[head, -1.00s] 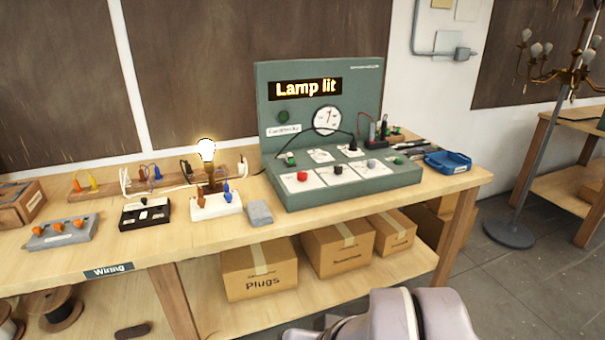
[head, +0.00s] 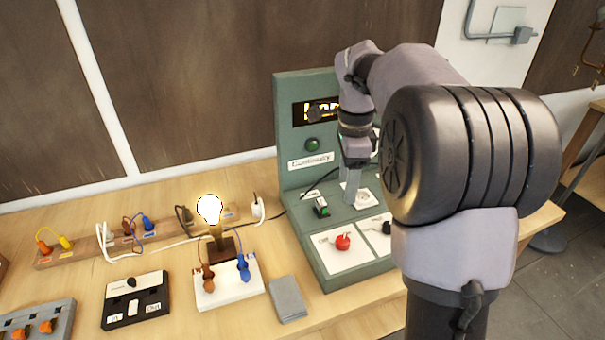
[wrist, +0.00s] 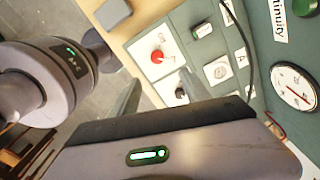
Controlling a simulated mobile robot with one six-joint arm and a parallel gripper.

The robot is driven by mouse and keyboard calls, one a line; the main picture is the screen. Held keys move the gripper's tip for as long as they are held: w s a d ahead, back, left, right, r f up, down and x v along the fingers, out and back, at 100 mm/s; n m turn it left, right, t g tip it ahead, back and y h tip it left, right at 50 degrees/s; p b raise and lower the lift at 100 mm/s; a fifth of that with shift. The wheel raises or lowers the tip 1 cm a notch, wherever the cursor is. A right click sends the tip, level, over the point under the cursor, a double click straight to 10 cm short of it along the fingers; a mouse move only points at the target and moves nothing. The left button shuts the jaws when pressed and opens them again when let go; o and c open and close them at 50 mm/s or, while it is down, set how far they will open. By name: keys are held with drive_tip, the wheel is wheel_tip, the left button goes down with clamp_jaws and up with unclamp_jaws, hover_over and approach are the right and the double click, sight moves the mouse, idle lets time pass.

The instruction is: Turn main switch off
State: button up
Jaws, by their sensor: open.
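The green control panel (head: 306,258) stands on the bench. A red knob (head: 343,241) sits on a white plate at its front left; it also shows in the wrist view (wrist: 158,56). A black switch with a green top (head: 321,208) sits behind it, and a black knob (head: 386,227) is to the right. I cannot read which control is the main switch. A bulb (head: 210,208) glows on its stand. My gripper (head: 352,188) is open and empty above the panel, behind the red knob in the head view. Its two fingers (wrist: 162,78) are spread in the wrist view.
My arm hides the panel's right side and most of the display (head: 308,113). A gauge (wrist: 293,88) shows in the wrist view. Left of the panel are a grey block (head: 287,299), a white plug board (head: 228,288) and a black switch box (head: 136,300).

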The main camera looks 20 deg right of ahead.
drive_tip(key=b, duration=0.3)
hover_over(342, 240)
wheel_tip(342, 240, down, 6)
drive_tip(key=r, duration=0.1)
wheel_tip(342, 240, down, 12)
drive_tip(key=b, duration=0.5)
drive_tip(key=shift+f, duration=0.1)
drive_tip(key=shift+c, duration=0.2)
clamp_jaws()
